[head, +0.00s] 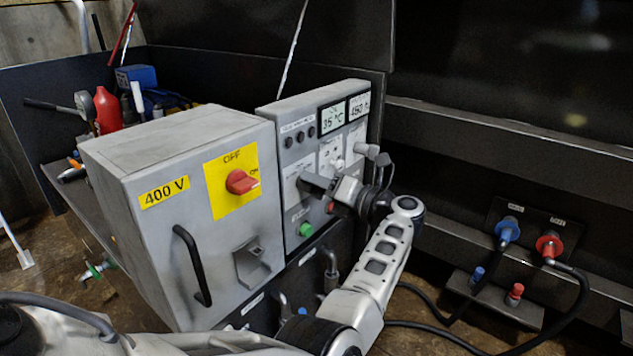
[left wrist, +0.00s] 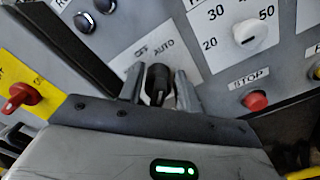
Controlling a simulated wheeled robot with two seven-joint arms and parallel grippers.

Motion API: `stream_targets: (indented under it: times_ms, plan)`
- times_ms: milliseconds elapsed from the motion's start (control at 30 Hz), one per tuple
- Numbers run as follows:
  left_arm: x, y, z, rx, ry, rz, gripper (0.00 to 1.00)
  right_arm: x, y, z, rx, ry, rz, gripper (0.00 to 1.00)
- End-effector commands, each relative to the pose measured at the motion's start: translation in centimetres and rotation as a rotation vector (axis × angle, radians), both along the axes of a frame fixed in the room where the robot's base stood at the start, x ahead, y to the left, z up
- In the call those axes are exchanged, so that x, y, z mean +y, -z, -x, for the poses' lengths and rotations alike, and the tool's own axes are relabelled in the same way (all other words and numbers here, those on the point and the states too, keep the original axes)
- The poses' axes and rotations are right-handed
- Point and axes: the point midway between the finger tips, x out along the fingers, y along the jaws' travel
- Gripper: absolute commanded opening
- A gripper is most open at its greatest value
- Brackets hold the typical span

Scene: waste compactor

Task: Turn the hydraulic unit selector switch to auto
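The black selector switch (left wrist: 158,84) sits on the grey control panel, below a label with a partly unclear word on the left and "AUTO" on the right. Its knob points roughly upright in the tilted left wrist view. My left gripper (left wrist: 160,80) has one finger on each side of the knob, with narrow gaps visible; I cannot tell if either finger touches. My right gripper is not in view.
A red STOP button (left wrist: 256,101) and a white dial (left wrist: 250,34) are close right of the switch. A 400 V cabinet (head: 150,235) with a red rotary switch (head: 241,181) stands left of the panel. A green button (head: 306,229) is below the gripper.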

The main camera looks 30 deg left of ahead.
Motion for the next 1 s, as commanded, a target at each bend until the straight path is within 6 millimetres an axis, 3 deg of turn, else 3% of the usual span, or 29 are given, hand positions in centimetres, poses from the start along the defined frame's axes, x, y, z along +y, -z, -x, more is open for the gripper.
stream_targets:
  times_ms: [200, 400, 1000]
  plan:
    - [-3.8, 0.0, 0.2, 0.0, 0.004, 0.003, 0.34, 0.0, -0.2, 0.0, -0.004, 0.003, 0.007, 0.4]
    - [-6.3, 0.0, 0.4, 0.001, 0.003, 0.001, 0.34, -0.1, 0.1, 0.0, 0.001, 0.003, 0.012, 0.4]
    - [-6.9, -0.1, 0.5, 0.0, 0.001, -0.001, 0.34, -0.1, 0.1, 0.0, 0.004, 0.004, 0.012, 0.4]
